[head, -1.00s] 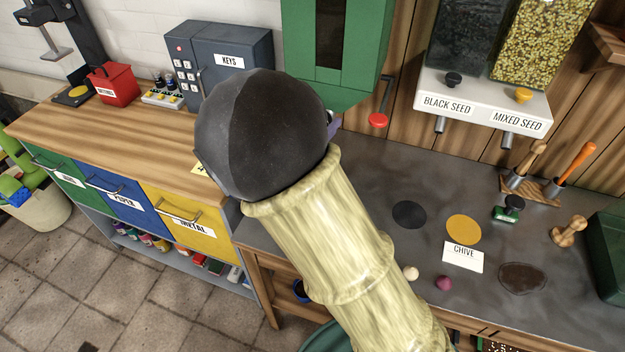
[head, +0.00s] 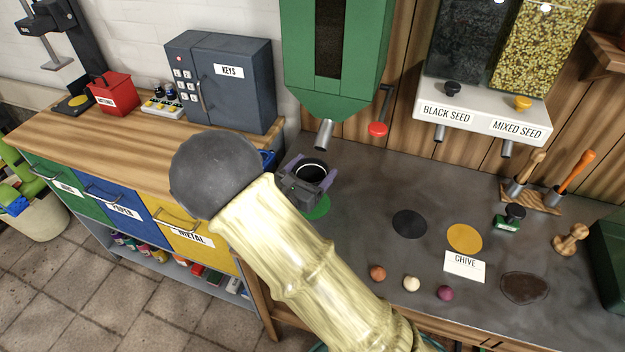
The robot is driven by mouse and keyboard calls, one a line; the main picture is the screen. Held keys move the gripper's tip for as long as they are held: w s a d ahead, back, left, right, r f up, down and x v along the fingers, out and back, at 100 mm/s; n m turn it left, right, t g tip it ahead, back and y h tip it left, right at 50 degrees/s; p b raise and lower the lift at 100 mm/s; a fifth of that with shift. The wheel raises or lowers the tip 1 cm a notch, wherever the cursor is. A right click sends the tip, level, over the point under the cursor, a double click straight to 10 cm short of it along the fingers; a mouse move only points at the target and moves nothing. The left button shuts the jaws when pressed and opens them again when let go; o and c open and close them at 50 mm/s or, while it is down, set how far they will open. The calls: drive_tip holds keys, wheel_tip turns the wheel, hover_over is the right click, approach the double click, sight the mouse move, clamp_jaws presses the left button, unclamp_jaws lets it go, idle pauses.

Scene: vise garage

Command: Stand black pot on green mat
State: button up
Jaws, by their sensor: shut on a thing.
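The black pot (head: 313,168) is between the purple fingers of my gripper (head: 310,174), below the green dispenser's spout. My gripper is shut on it, and the pot looks upright with its open top showing. The green mat (head: 318,208) lies on the grey worktop, partly hidden under my gripper and the pot. The pot is over or close to the mat's far side; I cannot tell whether its base touches anything.
The green dispenser (head: 335,60) with its spout (head: 324,134) and red-knobbed lever (head: 378,129) hangs close behind the pot. A black mat (head: 409,223) and a yellow mat (head: 464,238) lie to the right. Several small balls lie near the front.

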sight(312, 179)
drive_tip(key=shift+f, duration=1.8)
drive_tip(key=shift+f, duration=0.2)
drive_tip(key=o, duration=1.1)
drive_tip(key=shift+r, duration=0.1)
drive_tip(key=shift+r, duration=0.2)
drive_tip(key=b+v, duration=0.1)
drive_tip(key=v, duration=1.1)
drive_tip(key=shift+f, duration=0.15)
